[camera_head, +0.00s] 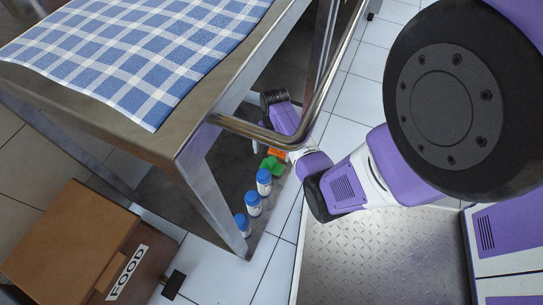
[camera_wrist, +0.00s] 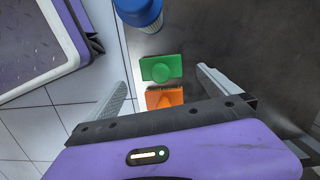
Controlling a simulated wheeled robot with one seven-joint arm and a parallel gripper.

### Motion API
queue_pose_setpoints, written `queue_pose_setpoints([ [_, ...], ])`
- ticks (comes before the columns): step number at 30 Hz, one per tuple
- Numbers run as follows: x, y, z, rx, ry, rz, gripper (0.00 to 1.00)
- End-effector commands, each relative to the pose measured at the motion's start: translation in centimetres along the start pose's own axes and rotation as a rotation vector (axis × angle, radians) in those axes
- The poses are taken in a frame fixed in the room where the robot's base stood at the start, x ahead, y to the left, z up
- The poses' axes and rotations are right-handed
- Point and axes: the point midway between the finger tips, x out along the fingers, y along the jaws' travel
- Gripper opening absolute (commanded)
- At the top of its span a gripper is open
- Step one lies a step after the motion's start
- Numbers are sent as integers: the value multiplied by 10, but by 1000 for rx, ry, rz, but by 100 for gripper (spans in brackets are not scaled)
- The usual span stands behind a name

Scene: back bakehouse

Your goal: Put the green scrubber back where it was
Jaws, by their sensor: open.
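In the head view the table's rail and my arm hide most of my gripper.
Blue-capped bottles (camera_head: 253,204) stand in a row beside the green scrubber on a dark low surface (camera_head: 213,214). A metal table (camera_head: 172,150) with a rail (camera_head: 262,132) overhangs them. A brown FOOD box (camera_head: 70,245) stands left. Pale floor tiles (camera_head: 362,62) lie clear behind.

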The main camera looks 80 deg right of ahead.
Motion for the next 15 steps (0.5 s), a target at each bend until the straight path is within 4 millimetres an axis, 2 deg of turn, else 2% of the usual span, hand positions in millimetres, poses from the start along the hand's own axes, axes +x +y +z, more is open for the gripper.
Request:
queue_pose_setpoints([
  [1, -12, 0, 0, 0, 0, 0, 100],
  [6, -27, 0, 0, -1, 0, 1, 100],
  [15, -30, 0, 0, 0, 0, 1, 100],
])
